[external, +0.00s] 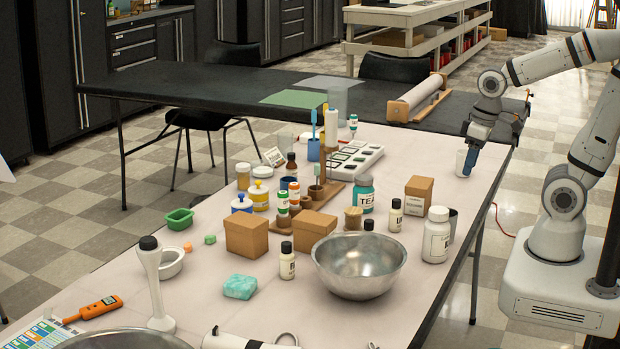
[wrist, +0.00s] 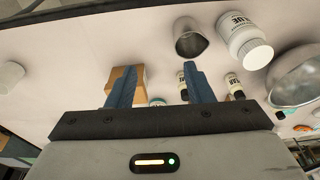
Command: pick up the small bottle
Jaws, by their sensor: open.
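Several small white bottles with black caps could be the small bottle, and I cannot tell which one is meant. One small bottle (external: 396,216) stands between the cardboard box and the steel bowl; another small bottle (external: 287,263) stands left of the bowl. In the wrist view, a small bottle (wrist: 233,84) shows right of the right finger, and another is partly hidden behind that finger. My gripper (external: 470,160) is at the table's far right, above the surface and away from these bottles. In the wrist view my gripper (wrist: 158,82) has its blue fingers apart, with nothing held.
A white cup (external: 461,162) is beside my fingers. A cardboard box (external: 418,196), a large white bottle (external: 436,238), a grey metal cup (wrist: 190,40) and a steel bowl (external: 360,268) stand around the nearest small bottle. Table between my gripper and the box is clear.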

